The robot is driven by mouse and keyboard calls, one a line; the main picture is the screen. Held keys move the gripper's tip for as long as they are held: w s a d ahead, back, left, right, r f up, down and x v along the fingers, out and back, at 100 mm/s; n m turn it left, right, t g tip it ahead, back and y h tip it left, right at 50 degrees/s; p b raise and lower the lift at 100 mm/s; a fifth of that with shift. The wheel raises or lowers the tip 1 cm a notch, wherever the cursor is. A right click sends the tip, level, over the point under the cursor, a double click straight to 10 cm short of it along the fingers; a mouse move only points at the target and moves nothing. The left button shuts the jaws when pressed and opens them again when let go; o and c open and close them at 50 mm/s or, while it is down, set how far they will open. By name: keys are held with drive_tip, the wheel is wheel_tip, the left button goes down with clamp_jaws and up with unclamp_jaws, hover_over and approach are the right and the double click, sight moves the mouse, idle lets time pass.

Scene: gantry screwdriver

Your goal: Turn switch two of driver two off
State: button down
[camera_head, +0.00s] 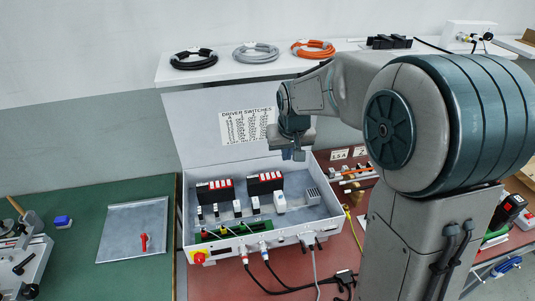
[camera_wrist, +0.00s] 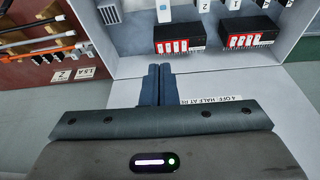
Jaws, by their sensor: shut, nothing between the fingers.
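Two black driver blocks with rows of red and white switches sit inside an open white box (camera_head: 190,240). One is the left block (camera_head: 215,190); the other is the right block (camera_head: 265,183). In the wrist view, turned round, the right block (camera_wrist: 180,38) lies just beyond my fingertips and the left block (camera_wrist: 246,32) is farther right. I cannot tell which is driver two, nor read the switch positions. My gripper (camera_head: 298,155) is shut and empty, above and behind the right block, apart from it. Its fingers also show in the wrist view (camera_wrist: 159,72).
The raised lid (camera_head: 200,120) behind the blocks carries a "DRIVER SWITCHES" sheet (camera_head: 246,125). White modules (camera_head: 279,202) and a green terminal strip (camera_head: 222,231) stand in front of the blocks. Cables leave the box's front. A shelf with coiled cables (camera_head: 255,52) runs behind.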

drive_tip(key=p, duration=0.1)
hover_over(268, 176)
drive_tip(key=s, duration=0.4)
wheel_tip(268, 176, down, 2)
drive_tip(key=shift+w+d+n, duration=0.15)
drive_tip(key=shift+d+n, duration=0.15)
drive_tip(key=shift+d, duration=0.2)
drive_tip(key=p+x, duration=0.1)
drive_tip(key=x, duration=0.3)
drive_tip(key=p+x, duration=0.1)
drive_tip(key=x, duration=0.4)
drive_tip(key=p+x, duration=0.1)
drive_tip(key=x, duration=0.3)
drive_tip(key=shift+a+f, duration=0.2)
drive_tip(key=shift+f, duration=0.25)
drive_tip(key=shift+f, duration=0.1)
